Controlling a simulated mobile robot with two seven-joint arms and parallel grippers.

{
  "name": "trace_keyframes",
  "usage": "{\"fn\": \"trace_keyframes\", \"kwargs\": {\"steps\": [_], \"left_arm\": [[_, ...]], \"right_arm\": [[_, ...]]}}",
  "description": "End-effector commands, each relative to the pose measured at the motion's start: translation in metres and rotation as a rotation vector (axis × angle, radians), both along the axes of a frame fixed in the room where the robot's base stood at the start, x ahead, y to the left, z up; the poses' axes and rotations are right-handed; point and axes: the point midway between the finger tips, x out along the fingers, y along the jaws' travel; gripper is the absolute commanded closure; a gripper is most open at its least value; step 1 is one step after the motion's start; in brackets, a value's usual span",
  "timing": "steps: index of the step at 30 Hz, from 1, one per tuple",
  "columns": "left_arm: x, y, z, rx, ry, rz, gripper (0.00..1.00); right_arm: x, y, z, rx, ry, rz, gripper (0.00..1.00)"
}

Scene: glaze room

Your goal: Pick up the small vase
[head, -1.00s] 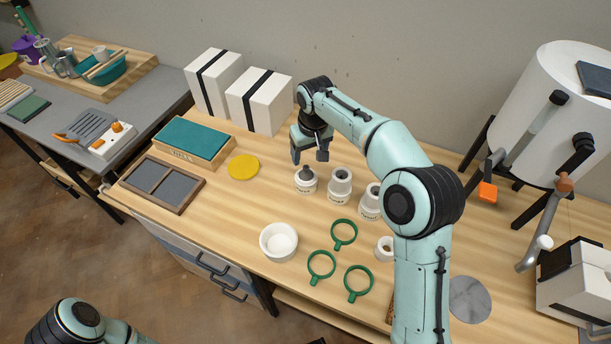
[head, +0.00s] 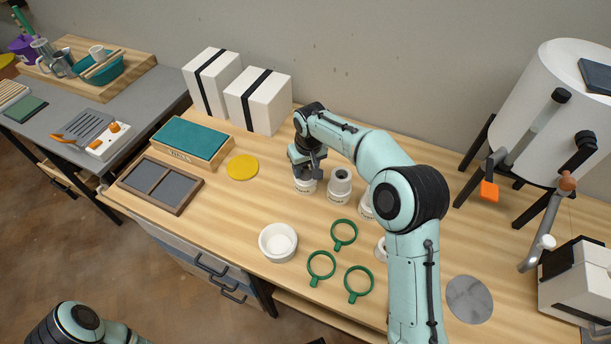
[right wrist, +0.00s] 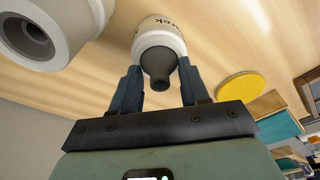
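The small vase (head: 305,187) looks white below with a narrow dark neck, and stands on the wooden table at the left end of a row of similar white-and-grey vessels. In the right wrist view its dark neck (right wrist: 161,66) points toward my palm, between the fingers. My right gripper (head: 308,174) is over it, pointing down, one finger on each side. The fingers (right wrist: 158,72) are apart, with gaps beside the neck; whether they touch the white body I cannot tell. My left gripper is out of view; only part of that arm shows at bottom left.
A second vessel (head: 340,186) stands close to the right; a third (head: 366,207) is partly behind my arm. A white bowl (head: 278,242) and green rings (head: 344,234) lie in front. A yellow disc (head: 242,167) is left. White boxes (head: 258,100) stand behind.

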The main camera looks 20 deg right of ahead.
Motion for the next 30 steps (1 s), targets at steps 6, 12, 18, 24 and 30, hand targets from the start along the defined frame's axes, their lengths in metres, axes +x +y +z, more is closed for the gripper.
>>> {"fn": "trace_keyframes", "kwargs": {"steps": [6,12,18,24,30], "left_arm": [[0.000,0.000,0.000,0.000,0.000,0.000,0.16],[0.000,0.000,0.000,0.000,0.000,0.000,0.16],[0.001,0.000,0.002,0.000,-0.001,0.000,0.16],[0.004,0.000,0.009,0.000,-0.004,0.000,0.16],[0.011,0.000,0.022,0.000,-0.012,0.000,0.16]], "right_arm": [[0.000,0.000,0.001,0.000,-0.001,0.000,0.81],[0.000,0.000,0.002,0.000,-0.001,0.000,0.81],[0.001,0.000,0.016,0.000,-0.003,0.000,0.81],[0.001,0.000,0.052,0.000,-0.006,0.000,0.81],[0.002,0.000,0.110,0.000,-0.008,0.000,0.81]]}}
